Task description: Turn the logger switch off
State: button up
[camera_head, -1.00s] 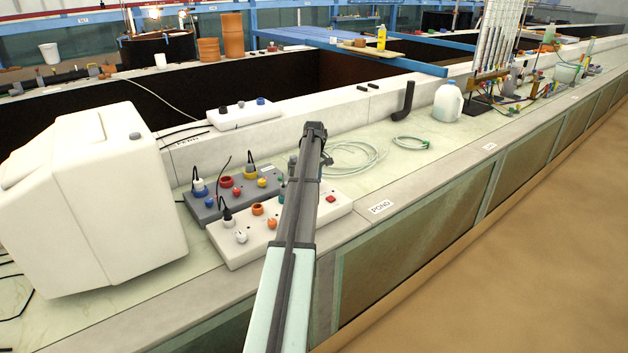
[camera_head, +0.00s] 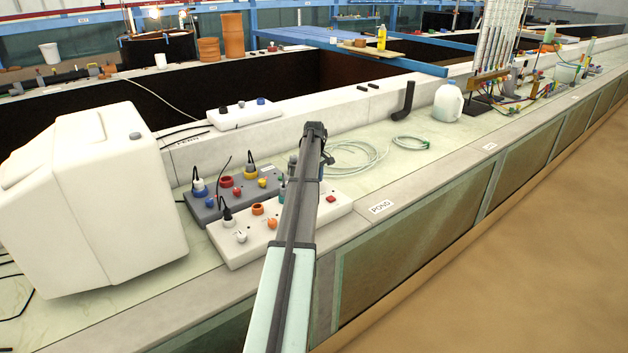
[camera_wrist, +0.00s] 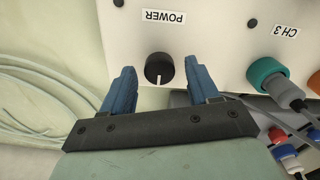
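In the wrist view a white box top, upside down, carries a round black knob (camera_wrist: 158,68) beside a label reading POWER (camera_wrist: 165,17). The knob's white pointer line points down in the picture. My gripper (camera_wrist: 162,82) is open, its two blue fingers to the left and right of the knob, with a visible gap on each side. I cannot tell how high the fingertips are above the panel. In the head view the white box (camera_head: 226,252) stands at the front of the bench. My arm hides the knob and the gripper there.
A teal plug (camera_wrist: 268,75) at CH 3 sits right of my gripper. A grey box (camera_head: 208,213) with plugs stands behind the white box. A red button (camera_head: 331,199) is at the white box's right end. Coiled hose (camera_head: 352,157) lies beyond, and a large white case (camera_head: 125,200) stands left.

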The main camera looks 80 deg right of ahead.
notch_tip(320, 180, up, 14)
dwell(0.8)
jog(key=shift+f, duration=0.1)
dwell(0.4)
